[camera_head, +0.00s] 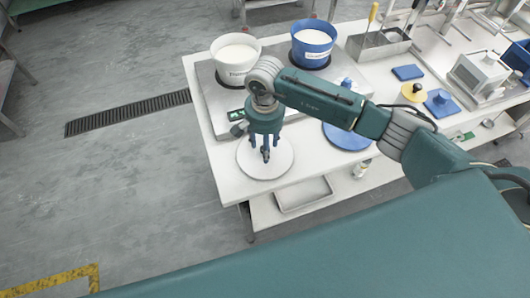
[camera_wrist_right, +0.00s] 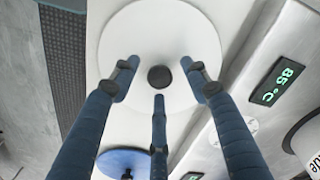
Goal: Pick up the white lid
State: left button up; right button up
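The white lid (camera_head: 252,168) is a flat round disc lying on the front left of the white table. It also shows in the right wrist view (camera_wrist_right: 160,35), with a dark round knob (camera_wrist_right: 160,77) at its middle. My right gripper (camera_head: 266,154) is right above the lid, pointing down. In the right wrist view its three blue fingers (camera_wrist_right: 160,80) are spread around the knob, with gaps between them and the knob. It is open and holds nothing. Whether the fingertips touch the lid cannot be told. My left gripper is not in view.
A white bowl (camera_head: 236,50) and a blue bowl (camera_head: 314,37) stand on the grey machine behind the lid. A blue lid (camera_head: 345,137) lies to the right, partly under my right arm. A display (camera_wrist_right: 277,82) is beside the white lid. A tray (camera_head: 303,194) is on a lower shelf.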

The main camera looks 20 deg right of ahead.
grip_shut()
jog(key=shift+r, duration=0.15)
